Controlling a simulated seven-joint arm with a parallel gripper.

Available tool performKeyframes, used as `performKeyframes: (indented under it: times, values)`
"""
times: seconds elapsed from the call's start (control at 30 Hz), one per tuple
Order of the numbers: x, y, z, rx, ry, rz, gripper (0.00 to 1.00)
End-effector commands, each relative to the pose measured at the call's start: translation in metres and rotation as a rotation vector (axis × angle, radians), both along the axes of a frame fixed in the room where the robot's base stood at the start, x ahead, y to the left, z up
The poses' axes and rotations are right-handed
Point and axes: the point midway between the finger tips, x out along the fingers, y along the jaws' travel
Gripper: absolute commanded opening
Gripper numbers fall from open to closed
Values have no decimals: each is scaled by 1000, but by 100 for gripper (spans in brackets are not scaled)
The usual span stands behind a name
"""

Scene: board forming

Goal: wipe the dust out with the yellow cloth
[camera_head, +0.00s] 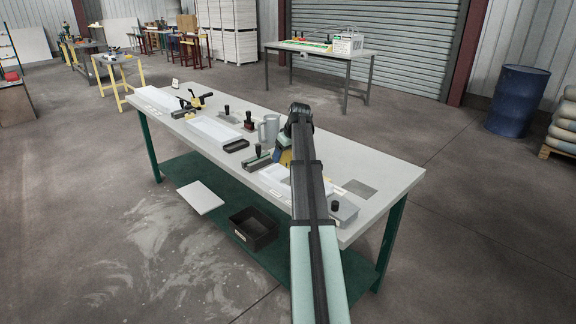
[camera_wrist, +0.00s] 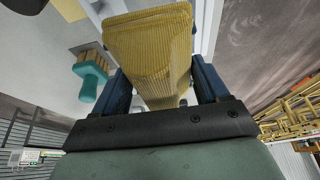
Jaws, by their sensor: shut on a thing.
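My gripper (camera_wrist: 163,82) is shut on the yellow cloth (camera_wrist: 150,42), a ribbed, folded pad between the two blue fingers in the wrist view. In the head view my gripper (camera_head: 284,143) is over the right half of the bench, and a little of the yellow cloth (camera_head: 285,159) shows beside my arm. The cloth is over a white tray-like form (camera_head: 275,176); its pale walls (camera_wrist: 212,14) show behind the cloth in the wrist view. My arm and the cloth hide much of it. I cannot tell whether the cloth touches it, and I cannot make out dust.
A teal-handled brush (camera_wrist: 92,78) lies beside the form. A grey jug (camera_head: 269,129), a black tray (camera_head: 236,145), a long white form (camera_head: 213,130) and dark-handled tools stand on the bench (camera_head: 395,180). A grey block with a black knob (camera_head: 343,212) is at the front right.

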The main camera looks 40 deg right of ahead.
Motion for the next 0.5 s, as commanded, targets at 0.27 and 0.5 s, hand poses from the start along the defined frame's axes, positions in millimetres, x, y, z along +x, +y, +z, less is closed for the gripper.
performKeyframes:
  times: [0.27, 0.5]
  values:
    - [0, 0, -15, 0, 0, 0, 45]
    - [0, 0, -37, 0, 0, 0, 45]
